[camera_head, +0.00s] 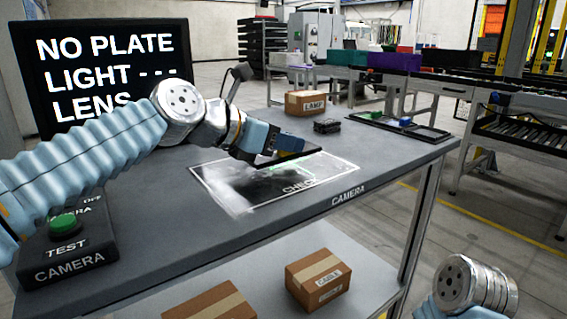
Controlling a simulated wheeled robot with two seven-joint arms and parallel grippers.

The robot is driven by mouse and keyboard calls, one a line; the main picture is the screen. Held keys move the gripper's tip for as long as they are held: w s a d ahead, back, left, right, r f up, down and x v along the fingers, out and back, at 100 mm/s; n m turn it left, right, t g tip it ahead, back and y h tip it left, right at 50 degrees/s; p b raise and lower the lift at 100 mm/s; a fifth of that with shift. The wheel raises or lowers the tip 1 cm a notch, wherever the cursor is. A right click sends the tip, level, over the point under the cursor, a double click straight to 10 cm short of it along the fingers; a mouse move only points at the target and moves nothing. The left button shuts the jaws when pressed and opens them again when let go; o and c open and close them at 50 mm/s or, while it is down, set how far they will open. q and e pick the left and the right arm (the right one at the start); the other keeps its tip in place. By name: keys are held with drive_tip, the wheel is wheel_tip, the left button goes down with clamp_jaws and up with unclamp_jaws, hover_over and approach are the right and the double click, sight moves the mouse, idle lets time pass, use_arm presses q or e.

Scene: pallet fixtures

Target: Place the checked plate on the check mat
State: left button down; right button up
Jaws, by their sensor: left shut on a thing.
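The check mat (240,202) is a white-outlined rectangle with the word CHECK on the grey bench, partly covered by my left arm. My left gripper (284,146) reaches in from the left over the mat's far part. It is shut on a thin dark plate (293,157), seen nearly edge-on. The plate's checked face does not show clearly, and I cannot tell whether it touches the mat.
A monitor (95,62) reads NO PLATE. A camera box (70,262) with a green TEST button (63,223) stands at the left. A LAMP carton (306,103), a small black object (327,126) and a dark tray (425,131) stand beyond the mat. Cartons sit on the lower shelf.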

sight(274, 157)
use_arm(q)
drive_tip(key=f, duration=0.2)
drive_tip(key=f+b, duration=0.1)
drive_tip(key=shift+w+a+f, duration=0.15)
drive_tip(key=shift+w+f, duration=0.05)
drive_tip(key=shift+f, duration=0.2)
drive_tip(key=shift+r, duration=0.1)
drive_tip(key=c, duration=1)
unclamp_jaws()
drive_tip(key=shift+o, duration=0.2)
drive_tip(key=v, duration=1.2)
